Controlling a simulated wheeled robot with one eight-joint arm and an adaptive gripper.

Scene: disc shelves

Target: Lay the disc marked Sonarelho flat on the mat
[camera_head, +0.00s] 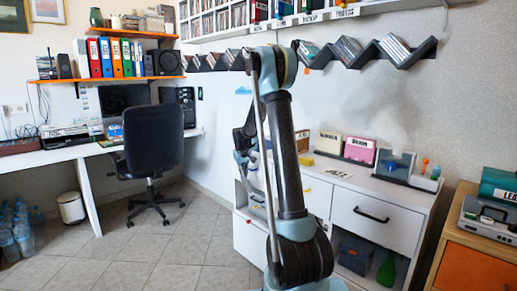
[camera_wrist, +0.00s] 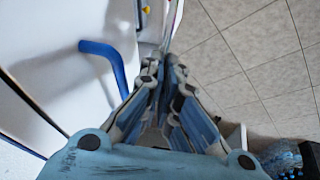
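In the head view, upright disc cases stand in the dark zigzag wall shelf (camera_head: 431,48), with groups at its middle (camera_head: 347,49) and right (camera_head: 394,48). Their labels are too small to read, so I cannot tell which is Sonarelho. I cannot make out a mat. In the wrist view, my gripper (camera_wrist: 163,62) points along a white front beside the floor. Its fingers converge closely at the tips. A thin pale strip with a reddish edge (camera_wrist: 174,25) shows just beyond them; I cannot tell whether it is held. My arm hides the gripper in the head view.
A white drawer cabinet (camera_head: 350,200) stands behind my arm, with labelled boxes (camera_head: 359,150) and a clear stand (camera_head: 396,165) on top. An orange-fronted cabinet (camera_head: 470,255) is at right. A desk chair (camera_head: 152,140) stands left. Tiled floor (camera_head: 150,245) between is clear.

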